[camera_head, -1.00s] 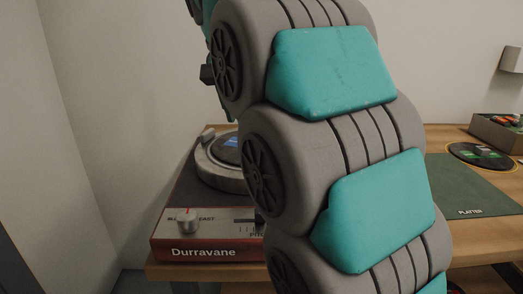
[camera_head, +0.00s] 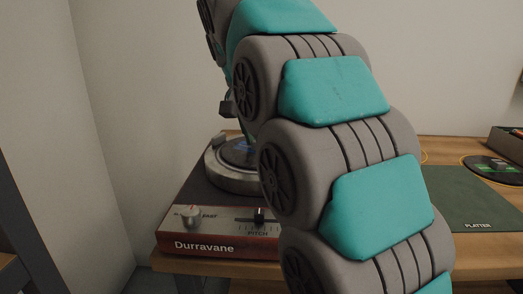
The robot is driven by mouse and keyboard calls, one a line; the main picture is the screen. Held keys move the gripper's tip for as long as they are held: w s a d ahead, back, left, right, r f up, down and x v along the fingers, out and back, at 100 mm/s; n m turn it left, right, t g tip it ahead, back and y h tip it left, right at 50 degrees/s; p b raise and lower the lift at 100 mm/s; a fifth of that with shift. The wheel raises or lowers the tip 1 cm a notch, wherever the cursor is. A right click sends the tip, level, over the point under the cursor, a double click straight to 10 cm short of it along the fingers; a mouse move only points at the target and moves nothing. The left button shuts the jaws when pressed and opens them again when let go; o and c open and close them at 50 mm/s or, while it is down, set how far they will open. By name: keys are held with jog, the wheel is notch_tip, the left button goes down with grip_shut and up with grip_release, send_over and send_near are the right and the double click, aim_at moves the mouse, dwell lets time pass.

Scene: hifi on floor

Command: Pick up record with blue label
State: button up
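The record with the blue label (camera_head: 236,156) lies on the round platter of the red-fronted Durravane turntable (camera_head: 222,247), left of centre. Only its left part shows; my arm hides the rest. The blue label is just visible beside the arm. A dark part at the far end of my arm (camera_head: 228,107) shows above the record. My gripper's fingers are hidden behind the arm links, so I cannot tell whether they are open or shut, or whether they touch the record.
A wooden table carries the turntable. To the right lie a dark green mat (camera_head: 470,200) marked PLATTER and another dark record with a green label (camera_head: 497,167). A box (camera_head: 508,145) stands behind it at the right edge. Walls close off the left and back.

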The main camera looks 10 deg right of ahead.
grip_shut()
jog(key=shift+r, duration=0.2)
dwell(0.5)
jog(key=shift+r, duration=1.55)
jog(key=s+a, duration=0.2)
jog(key=s, duration=0.5)
jog(key=s+a+r, duration=0.1)
jog(key=s+a, duration=0.1)
jog(key=s, duration=0.6)
jog(key=shift+s+r, duration=0.25)
jog(key=shift+r, duration=0.05)
